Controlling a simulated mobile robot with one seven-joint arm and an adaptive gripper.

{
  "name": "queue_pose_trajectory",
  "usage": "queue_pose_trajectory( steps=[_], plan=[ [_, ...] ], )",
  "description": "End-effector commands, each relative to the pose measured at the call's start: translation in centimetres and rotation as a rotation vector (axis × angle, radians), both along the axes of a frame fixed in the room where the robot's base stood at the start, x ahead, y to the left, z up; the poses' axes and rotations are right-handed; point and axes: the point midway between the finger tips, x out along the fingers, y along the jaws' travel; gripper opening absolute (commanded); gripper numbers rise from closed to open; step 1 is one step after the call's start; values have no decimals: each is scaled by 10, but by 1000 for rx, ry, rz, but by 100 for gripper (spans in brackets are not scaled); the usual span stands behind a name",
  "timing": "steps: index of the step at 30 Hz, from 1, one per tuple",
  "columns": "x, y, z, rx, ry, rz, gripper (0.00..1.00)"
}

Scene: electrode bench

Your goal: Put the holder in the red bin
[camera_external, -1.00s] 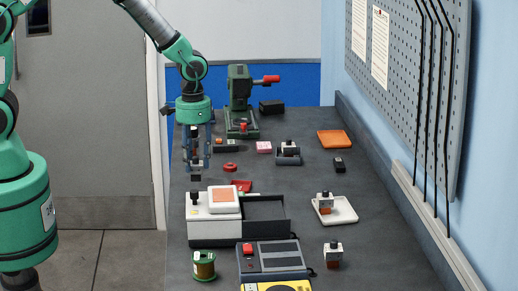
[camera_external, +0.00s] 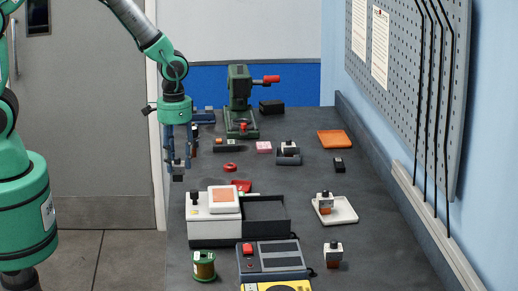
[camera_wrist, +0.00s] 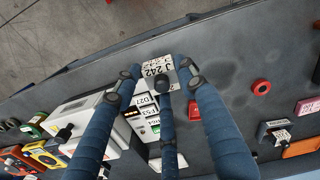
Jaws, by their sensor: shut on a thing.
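My gripper (camera_external: 178,165) hangs at the left edge of the bench, above the level of its top. It also shows in the wrist view (camera_wrist: 161,78), with its blue fingers closed around a small labelled block (camera_wrist: 157,66) reading "J 242". That block shows as a small dark piece (camera_external: 177,178) under the fingertips. I cannot tell for sure that it is the holder. A small red open-looking piece (camera_external: 241,185), perhaps the red bin, lies behind the white machine, partly hidden by it. It is right of my gripper.
The white machine (camera_external: 213,229) with a dark open tray (camera_external: 264,214) stands on the near bench. A red ring (camera_external: 230,167) lies behind it. White-and-brown blocks stand at right, one (camera_external: 325,201) on a white tray (camera_external: 346,212). A green press (camera_external: 240,105) stands at the back.

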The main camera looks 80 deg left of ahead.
Motion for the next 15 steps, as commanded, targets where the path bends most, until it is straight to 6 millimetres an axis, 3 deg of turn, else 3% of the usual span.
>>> queue_pose_trajectory(
  steps=[15],
  plan=[
    [13,10,-2,5,-5,14,0]
  ],
)
